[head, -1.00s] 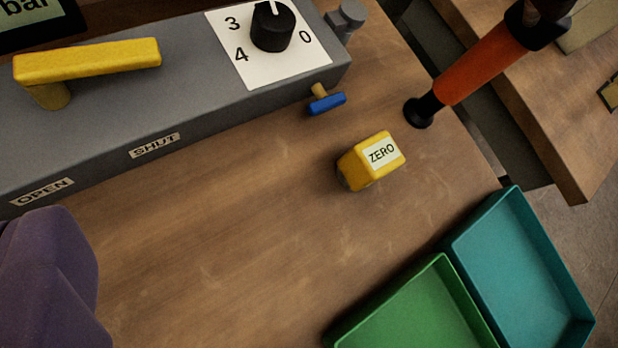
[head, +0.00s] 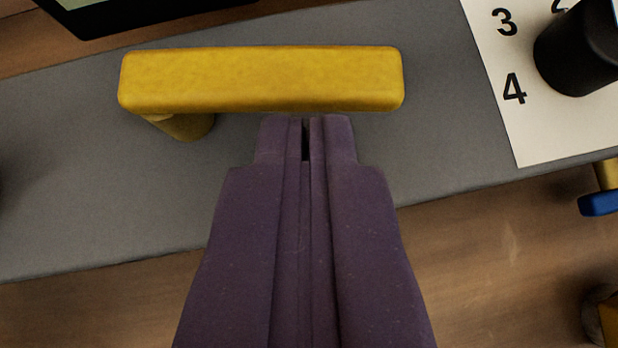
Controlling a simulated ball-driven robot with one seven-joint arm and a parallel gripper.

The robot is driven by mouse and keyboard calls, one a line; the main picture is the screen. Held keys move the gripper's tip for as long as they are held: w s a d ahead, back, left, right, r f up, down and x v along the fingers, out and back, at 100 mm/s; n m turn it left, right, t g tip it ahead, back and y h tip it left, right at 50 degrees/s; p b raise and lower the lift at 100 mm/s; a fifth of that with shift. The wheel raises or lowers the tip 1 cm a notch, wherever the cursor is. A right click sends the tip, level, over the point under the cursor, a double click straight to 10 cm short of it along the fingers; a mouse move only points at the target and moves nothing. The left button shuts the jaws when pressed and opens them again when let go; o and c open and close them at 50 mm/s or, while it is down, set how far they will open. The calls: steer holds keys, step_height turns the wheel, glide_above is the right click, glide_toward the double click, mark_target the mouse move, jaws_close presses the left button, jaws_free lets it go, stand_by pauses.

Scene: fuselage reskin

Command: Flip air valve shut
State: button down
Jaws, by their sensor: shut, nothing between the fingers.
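The air valve's yellow lever (head: 262,78) lies across the top of the grey box (head: 60,190), running left to right in the picture. Its round yellow post (head: 186,126) shows under its left end. My purple gripper (head: 305,122) is shut and empty. Its tips are at the lever's near edge, right of the lever's middle; I cannot tell whether they touch it. The OPEN and SHUT labels on the box's front are not visible now.
A white dial plate (head: 520,130) with a black knob (head: 580,50) is to the right on the box. A small blue handle (head: 600,203) sticks out at the right. A dark-framed display (head: 130,20) is at the top left. Wooden bench (head: 490,260) shows in front.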

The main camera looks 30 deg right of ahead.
steer(key=shift+w+d, duration=0.1)
steer(key=shift+w, duration=0.05)
steer(key=shift+w+d, duration=0.5)
steer(key=shift+w, duration=0.1)
steer(key=shift+d+r, duration=0.15)
steer(key=shift+r, duration=0.05)
steer(key=shift+a, duration=0.2)
steer(key=shift+s+a+f, duration=0.1)
steer(key=shift+a+f, duration=0.05)
steer(key=shift+a, duration=0.2)
steer(key=shift+s, duration=0.1)
